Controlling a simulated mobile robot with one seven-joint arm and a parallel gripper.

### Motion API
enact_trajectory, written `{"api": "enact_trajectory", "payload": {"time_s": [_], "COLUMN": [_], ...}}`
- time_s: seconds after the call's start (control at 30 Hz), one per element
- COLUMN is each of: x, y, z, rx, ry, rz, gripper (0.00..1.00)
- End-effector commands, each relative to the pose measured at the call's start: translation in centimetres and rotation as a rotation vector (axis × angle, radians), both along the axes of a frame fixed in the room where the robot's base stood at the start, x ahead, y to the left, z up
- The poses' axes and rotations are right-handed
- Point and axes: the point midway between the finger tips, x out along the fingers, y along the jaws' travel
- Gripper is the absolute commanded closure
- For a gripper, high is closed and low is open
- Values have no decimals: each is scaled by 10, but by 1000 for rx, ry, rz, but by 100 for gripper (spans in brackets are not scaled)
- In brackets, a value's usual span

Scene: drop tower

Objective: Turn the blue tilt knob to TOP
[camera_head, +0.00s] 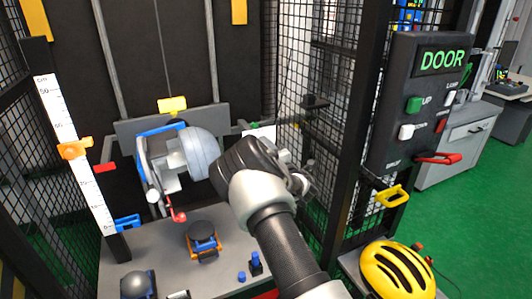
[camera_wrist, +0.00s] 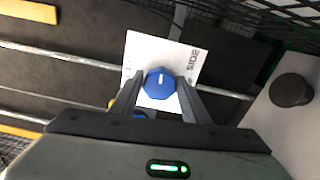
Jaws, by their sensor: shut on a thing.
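The blue tilt knob (camera_wrist: 160,83) is a faceted knob on a white label plate (camera_wrist: 143,47) in the wrist view. My gripper (camera_wrist: 160,88) is shut on the knob, with one finger on each side of it. The word SIDE is readable on the plate, to the right of the knob. A small pale mark shows on the knob's face, but I cannot tell exactly which way it points. No TOP label is readable. In the head view my arm hides the knob, and only part of the white plate (camera_head: 262,132) shows behind it.
A black mesh post and the DOOR panel (camera_head: 428,100) stand right of my arm. A yellow helmet (camera_head: 397,272) lies at the lower right. A grey headform (camera_head: 200,150) hangs left of my wrist. A dark round object (camera_wrist: 291,90) is at the right in the wrist view.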

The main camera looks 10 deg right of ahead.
Motion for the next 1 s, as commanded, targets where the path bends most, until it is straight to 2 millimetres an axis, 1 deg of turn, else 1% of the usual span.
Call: {"api": "enact_trajectory", "payload": {"time_s": [0.1, 1.0], "x": [0, -1], "y": [0, 2], "z": [-3, -7], "rx": [112, 934], "ry": [28, 250], "rz": [0, 1], "gripper": [80, 80]}}
